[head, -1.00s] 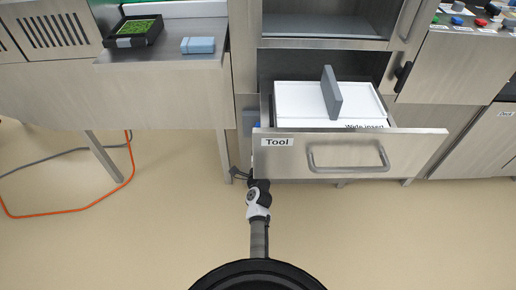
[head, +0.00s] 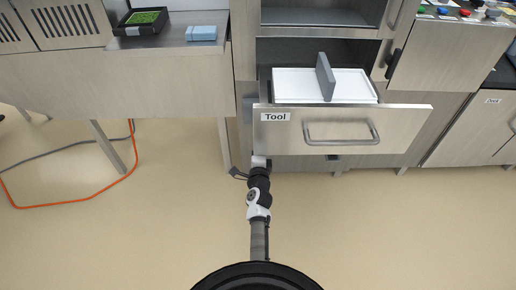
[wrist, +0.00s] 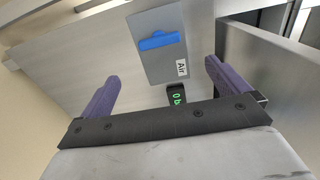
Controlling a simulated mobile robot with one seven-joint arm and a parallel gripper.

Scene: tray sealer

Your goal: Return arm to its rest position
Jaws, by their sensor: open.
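My gripper (wrist: 162,77) shows two purple fingers spread apart with nothing between them in the wrist view. They point towards a grey panel (wrist: 153,65) marked "Air" with a blue handle (wrist: 158,41). In the head view my arm reaches forward from the bottom centre, and its end is beside the lower left of the open "Tool" drawer (head: 400,127). The fingers are hard to make out there. I cannot tell from the head view whether the arm touches the drawer front.
The pulled-out drawer holds a white insert (head: 295,87) and an upright grey plate (head: 325,77). A steel table (head: 165,57) at the left carries a black tray with green contents (head: 122,30) and a blue block (head: 201,33). An orange cable (head: 85,203) lies on the floor. The floor in front is clear.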

